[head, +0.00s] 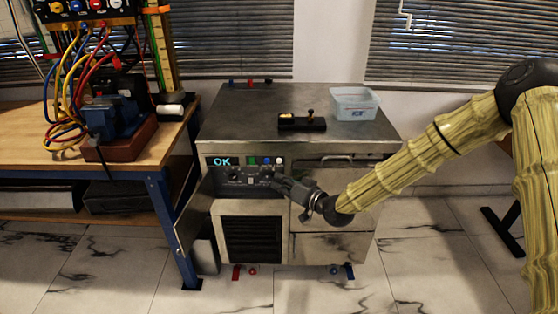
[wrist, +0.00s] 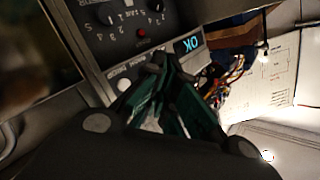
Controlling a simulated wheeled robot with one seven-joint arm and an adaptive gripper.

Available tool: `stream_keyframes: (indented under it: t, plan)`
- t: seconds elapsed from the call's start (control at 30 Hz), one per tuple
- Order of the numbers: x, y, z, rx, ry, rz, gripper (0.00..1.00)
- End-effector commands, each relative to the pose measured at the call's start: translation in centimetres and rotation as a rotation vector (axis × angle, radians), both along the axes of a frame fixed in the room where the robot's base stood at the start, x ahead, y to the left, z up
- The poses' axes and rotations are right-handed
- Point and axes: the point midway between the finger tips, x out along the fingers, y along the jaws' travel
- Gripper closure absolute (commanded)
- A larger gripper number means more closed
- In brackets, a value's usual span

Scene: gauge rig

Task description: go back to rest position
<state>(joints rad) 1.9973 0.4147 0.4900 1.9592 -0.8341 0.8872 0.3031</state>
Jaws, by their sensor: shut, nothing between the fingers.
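My gripper (head: 281,181) is in front of the dark control panel (head: 234,174) of the metal cabinet, close to its right part. In the wrist view my gripper (wrist: 170,65) has its fingers together with nothing between them. Behind the fingers are the panel's numbered dials (wrist: 128,18), a small red light or button (wrist: 141,33) and a lit display reading OK (wrist: 189,43). The same display (head: 222,161) glows at the panel's upper left in the head view. Whether the fingertips touch the panel cannot be told.
The cabinet top (head: 240,105) holds a black device (head: 302,122) and a translucent bin (head: 354,104). A wooden workbench (head: 165,140) with cables and a blue machine (head: 113,115) stands to the left. An open door (head: 193,215) sticks out at the cabinet's left. Tiled floor lies in front.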

Motion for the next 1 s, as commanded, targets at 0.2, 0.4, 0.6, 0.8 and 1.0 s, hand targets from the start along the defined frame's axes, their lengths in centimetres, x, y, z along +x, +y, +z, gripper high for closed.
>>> stream_keyframes:
  t: [0.2,0.4,0.6,0.8,1.0]
  plan:
    - [-2.7,-0.1,-3.0,-0.047,0.084,-0.004,1.0]
    - [-10.3,-1.7,-10.5,-0.184,0.295,-0.026,1.0]
    - [-19.6,-5.2,-16.6,-0.345,0.511,-0.052,1.0]
    - [-29.5,-10.0,-20.1,-0.519,0.715,-0.079,1.0]
    - [-39.4,-15.7,-20.9,-0.703,0.906,-0.108,1.0]
